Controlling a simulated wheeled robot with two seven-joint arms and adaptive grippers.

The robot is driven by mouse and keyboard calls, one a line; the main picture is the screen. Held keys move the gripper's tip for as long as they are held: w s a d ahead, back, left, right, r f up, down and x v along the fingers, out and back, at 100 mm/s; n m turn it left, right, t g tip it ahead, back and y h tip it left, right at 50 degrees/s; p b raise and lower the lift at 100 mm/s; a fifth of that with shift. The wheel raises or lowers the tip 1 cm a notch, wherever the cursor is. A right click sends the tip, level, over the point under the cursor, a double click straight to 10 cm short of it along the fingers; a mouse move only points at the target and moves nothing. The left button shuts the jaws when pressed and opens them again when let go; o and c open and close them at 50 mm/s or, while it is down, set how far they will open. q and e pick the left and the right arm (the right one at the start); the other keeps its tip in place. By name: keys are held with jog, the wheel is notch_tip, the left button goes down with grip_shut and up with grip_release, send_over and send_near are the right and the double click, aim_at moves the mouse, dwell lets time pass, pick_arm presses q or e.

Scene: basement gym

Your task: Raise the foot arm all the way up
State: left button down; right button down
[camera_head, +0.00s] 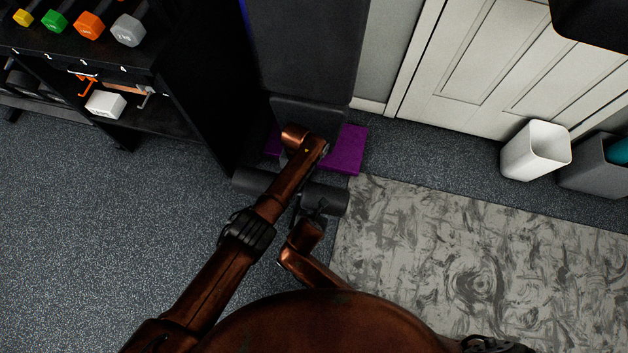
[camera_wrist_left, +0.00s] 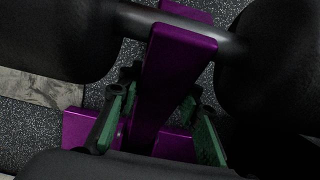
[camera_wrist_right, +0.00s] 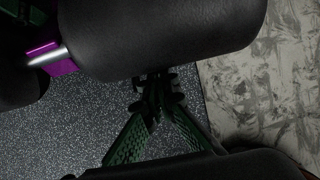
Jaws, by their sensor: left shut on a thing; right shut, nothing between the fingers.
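The foot arm is a purple bar (camera_wrist_left: 178,55) with a dark cross tube and a thick black foam roller on each side, in the left wrist view. My left gripper (camera_wrist_left: 160,115) has its green-padded fingers on either side of the bar, shut on it. In the head view the rollers (camera_head: 328,199) sit low at the foot of the bench (camera_head: 305,50); my left arm hides the bar and most of that gripper. My right gripper (camera_wrist_right: 158,100) is shut and empty, fingertips together just beside and partly behind a roller (camera_wrist_right: 165,35). I cannot tell whether it touches the roller.
A purple base piece (camera_head: 346,150) shows under the bench. A black dumbbell rack (camera_head: 190,90) stands close on the left. A white bin (camera_head: 535,150) and a grey bin (camera_head: 592,170) stand by the door (camera_head: 490,60). The patterned mat (camera_head: 480,260) is clear.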

pick_arm(q)
jog(key=shift+w+d+r, duration=0.1)
jog(key=shift+w+r, duration=0.1)
jog(key=shift+w, duration=0.1)
pick_arm(e)
jog(key=shift+r, duration=0.1)
pick_arm(q)
jog(key=shift+s+f, duration=0.15)
jog(key=shift+s, duration=0.05)
pick_arm(e)
jog(key=shift+w+d+r, duration=0.25)
jog(key=shift+w+r, duration=0.35)
jog(key=shift+r, duration=0.3)
pick_arm(q)
jog(key=c, duration=1.7)
grip_release()
jog(key=shift+f, duration=0.15)
jog(key=shift+o, duration=0.2)
pick_arm(e)
jog(key=shift+f, duration=0.1)
